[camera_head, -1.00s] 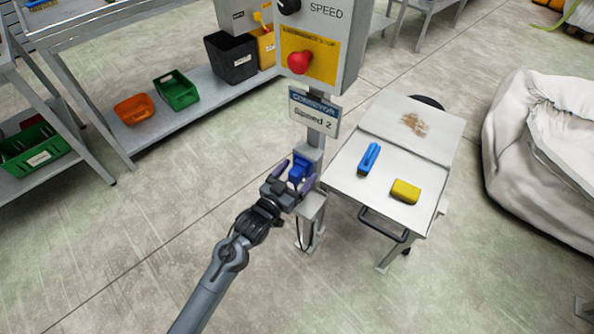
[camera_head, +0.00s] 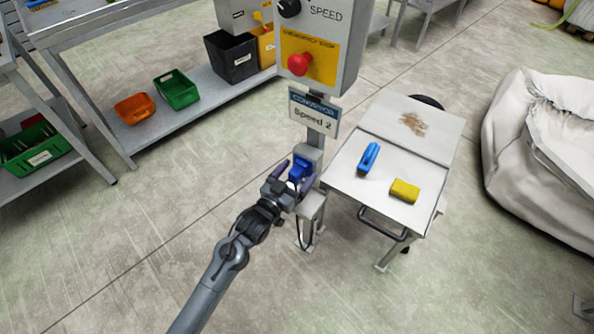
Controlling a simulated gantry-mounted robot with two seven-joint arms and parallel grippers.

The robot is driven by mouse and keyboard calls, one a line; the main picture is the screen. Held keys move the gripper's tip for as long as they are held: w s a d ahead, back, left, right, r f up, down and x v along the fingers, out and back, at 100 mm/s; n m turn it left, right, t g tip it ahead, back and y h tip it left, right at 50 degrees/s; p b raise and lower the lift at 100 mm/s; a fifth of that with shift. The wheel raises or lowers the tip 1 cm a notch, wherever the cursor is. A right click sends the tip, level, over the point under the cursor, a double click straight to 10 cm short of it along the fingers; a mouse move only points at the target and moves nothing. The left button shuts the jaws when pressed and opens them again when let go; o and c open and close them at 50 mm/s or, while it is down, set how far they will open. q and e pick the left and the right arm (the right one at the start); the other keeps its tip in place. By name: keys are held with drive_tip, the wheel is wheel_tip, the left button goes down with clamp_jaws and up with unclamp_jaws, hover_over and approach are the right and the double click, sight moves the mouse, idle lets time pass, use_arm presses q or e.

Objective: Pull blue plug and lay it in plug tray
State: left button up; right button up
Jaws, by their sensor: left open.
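The blue plug (camera_head: 299,170) sits at the grey socket box (camera_head: 312,156) on the post below the "Speed 2" sign. My left gripper (camera_head: 294,174) is open, with its purple-tipped fingers on either side of the blue plug. I cannot tell whether the fingers touch it. No container that is clearly a plug tray can be made out. My right gripper is not in view.
A control box (camera_head: 322,45) with a red button stands above the plug. A metal cart (camera_head: 372,192) at right holds a blue brush (camera_head: 369,158) and yellow sponge (camera_head: 405,191). A white sack (camera_head: 535,150) stands far right. Floor at left is clear.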

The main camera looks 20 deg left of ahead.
use_arm(q)
clamp_jaws()
idle(0.6)
